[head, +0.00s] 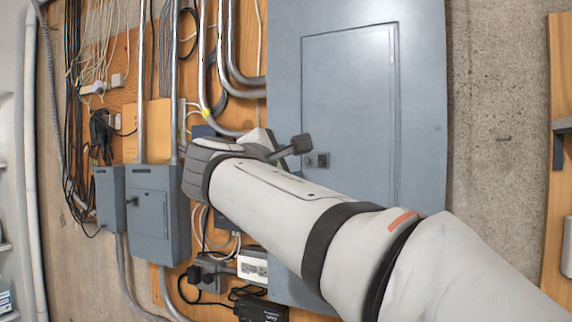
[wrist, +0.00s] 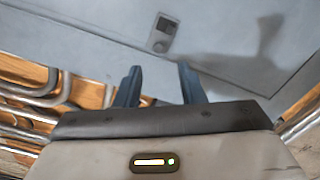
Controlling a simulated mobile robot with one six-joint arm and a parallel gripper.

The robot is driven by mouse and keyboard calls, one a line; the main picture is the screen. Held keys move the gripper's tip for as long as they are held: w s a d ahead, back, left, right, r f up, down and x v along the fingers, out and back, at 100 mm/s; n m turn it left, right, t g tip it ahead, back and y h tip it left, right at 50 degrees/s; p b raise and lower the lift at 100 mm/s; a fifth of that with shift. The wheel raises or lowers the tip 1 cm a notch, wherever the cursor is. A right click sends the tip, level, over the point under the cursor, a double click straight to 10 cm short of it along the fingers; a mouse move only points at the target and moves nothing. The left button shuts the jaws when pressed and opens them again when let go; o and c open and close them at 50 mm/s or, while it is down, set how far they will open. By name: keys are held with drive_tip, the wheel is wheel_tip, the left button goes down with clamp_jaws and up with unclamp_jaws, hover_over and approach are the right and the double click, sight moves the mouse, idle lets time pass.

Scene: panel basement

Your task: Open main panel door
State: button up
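The main panel is a tall grey-blue metal cabinet (head: 286,60) on the wall. Its inset door (head: 350,100) looks closed, flush in its frame. A small dark latch (head: 322,159) sits at the door's left edge; in the wrist view the latch (wrist: 160,34) is a grey plate with a round knob. My gripper (head: 296,148) is in front of the panel beside the latch. In the wrist view its two fingers (wrist: 158,80) are apart with nothing between them, and the latch lies beyond the tips, not touched. My arm hides the panel's lower part in the head view.
Two smaller grey boxes, one at the left (head: 110,198) and a larger one (head: 152,212), hang left of the panel. Metal conduits (head: 222,50) and loose cables (head: 75,100) cover the wooden backboard. Bare concrete wall (head: 495,100) is on the right, with a wooden shelf frame (head: 560,60) beyond.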

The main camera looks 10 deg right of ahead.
sight(306, 161)
drive_tip(key=p+x, duration=0.2)
drive_tip(key=x, duration=0.5)
drive_tip(key=shift+w+d+r, duration=0.1)
drive_tip(key=shift+w+d, duration=0.1)
drive_tip(key=shift+c, duration=0.4)
clamp_jaws()
